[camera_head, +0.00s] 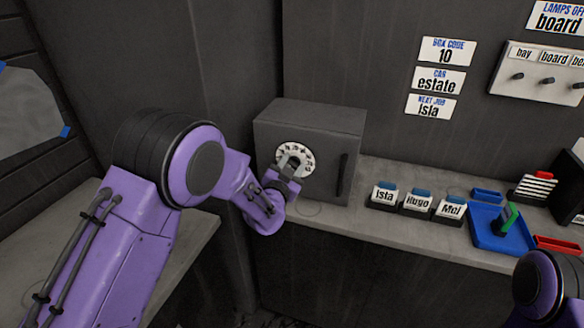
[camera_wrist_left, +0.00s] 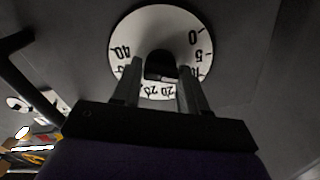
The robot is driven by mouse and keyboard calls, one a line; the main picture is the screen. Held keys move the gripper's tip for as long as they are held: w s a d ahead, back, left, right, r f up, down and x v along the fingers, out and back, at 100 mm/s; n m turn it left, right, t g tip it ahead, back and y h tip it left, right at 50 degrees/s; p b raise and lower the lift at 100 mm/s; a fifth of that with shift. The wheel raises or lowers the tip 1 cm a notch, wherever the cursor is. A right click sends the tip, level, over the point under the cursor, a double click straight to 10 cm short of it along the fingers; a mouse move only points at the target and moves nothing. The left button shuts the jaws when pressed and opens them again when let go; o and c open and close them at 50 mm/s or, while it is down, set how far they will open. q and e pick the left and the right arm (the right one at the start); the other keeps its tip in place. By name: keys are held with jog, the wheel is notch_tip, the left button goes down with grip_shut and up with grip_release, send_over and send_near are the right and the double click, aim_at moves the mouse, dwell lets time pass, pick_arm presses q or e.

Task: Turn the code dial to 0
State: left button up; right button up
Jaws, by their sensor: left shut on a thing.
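The code dial (camera_head: 307,158) is a white numbered disc with a dark centre knob, on the front of a grey box (camera_head: 310,118). My left gripper (camera_head: 291,166) is at the dial. In the left wrist view the fingers (camera_wrist_left: 160,76) are shut on the knob (camera_wrist_left: 160,64), one on each side. There the dial face (camera_wrist_left: 150,20) shows 0 at the upper right, 5 below it, 40 at the left and 20 and 25 at the bottom. The fingers hide part of the scale. I cannot tell which number is at the mark. My right gripper is out of view.
The box has a dark upright handle (camera_head: 342,174) right of the dial. Name blocks (camera_head: 417,203) stand on the counter (camera_head: 375,228), with a blue tray (camera_head: 487,236) further right. Wall cards include a box code card reading 10 (camera_head: 446,52). My right arm shows at lower right.

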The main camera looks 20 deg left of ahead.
pick_arm(q)
jog(key=n+b, duration=0.1)
jog(key=n, duration=0.4)
jog(key=shift+a+f+b, duration=0.1)
jog(key=shift+b, duration=0.25)
jog(key=n+b, duration=0.1)
jog(key=n, duration=0.4)
jog(key=shift+b, duration=0.3)
jog(key=shift+n, duration=0.4)
jog(key=o, duration=1)
jog(key=s+b, duration=0.1)
jog(key=s, duration=0.4)
jog(key=s+b, duration=0.2)
jog(key=s, duration=0.3)
jog(key=shift+s+a, duration=0.2)
jog(key=shift+s, duration=0.1)
